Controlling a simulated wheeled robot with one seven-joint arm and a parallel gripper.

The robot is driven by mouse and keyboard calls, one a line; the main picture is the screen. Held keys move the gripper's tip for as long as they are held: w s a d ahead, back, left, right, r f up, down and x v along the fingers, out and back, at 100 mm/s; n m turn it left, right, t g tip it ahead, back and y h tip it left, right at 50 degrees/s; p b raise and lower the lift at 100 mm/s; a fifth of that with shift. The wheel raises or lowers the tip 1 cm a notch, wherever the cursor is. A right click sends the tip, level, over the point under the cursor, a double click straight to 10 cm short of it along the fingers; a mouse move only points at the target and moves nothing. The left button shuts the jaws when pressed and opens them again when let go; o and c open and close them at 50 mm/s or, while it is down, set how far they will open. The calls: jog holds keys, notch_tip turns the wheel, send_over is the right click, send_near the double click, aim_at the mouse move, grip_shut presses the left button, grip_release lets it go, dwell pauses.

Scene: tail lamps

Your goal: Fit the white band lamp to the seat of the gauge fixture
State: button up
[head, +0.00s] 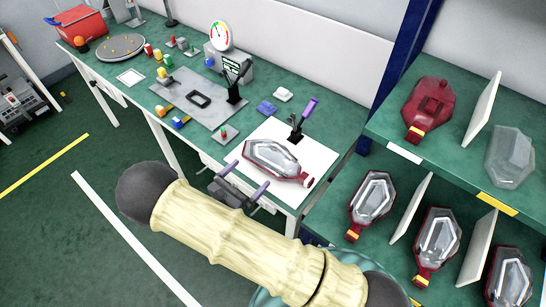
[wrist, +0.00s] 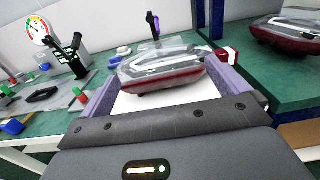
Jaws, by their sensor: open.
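The white band lamp (head: 272,158), a clear lens in a dark red housing with a white band at its right end, lies on a white sheet (head: 318,157) on the bench. In the wrist view the lamp (wrist: 160,70) lies ahead, across the space between my fingers. My gripper (head: 247,179) is open and empty at the bench's front edge, just in front of the lamp. The gauge fixture's grey plate (head: 175,92) lies farther left on the bench, with a black ring-shaped seat (head: 190,98), a black clamp (head: 234,90) and a dial gauge (head: 220,36). The seat looks empty.
A purple-handled clamp (head: 304,115) stands behind the lamp. A shelf on the right holds several other red lamps (head: 437,240), some with yellow bands.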

aim_at(271, 152)
jog(key=p+x, duration=0.1)
jog(key=x, duration=0.6)
jog(key=shift+w+d, duration=0.25)
jog(key=shift+w, duration=0.05)
jog(key=shift+p, duration=0.3)
jog(key=shift+w+d+r, duration=0.15)
jog(key=shift+w+d, duration=0.05)
jog(key=shift+w, duration=0.05)
jog(key=p+x, duration=0.2)
jog(key=x, duration=0.1)
jog(key=shift+w+d+r, duration=0.15)
jog(key=shift+w+d, duration=0.05)
jog(key=shift+w, duration=0.05)
jog(key=shift+w+d, duration=0.25)
jog(key=shift+w, duration=0.1)
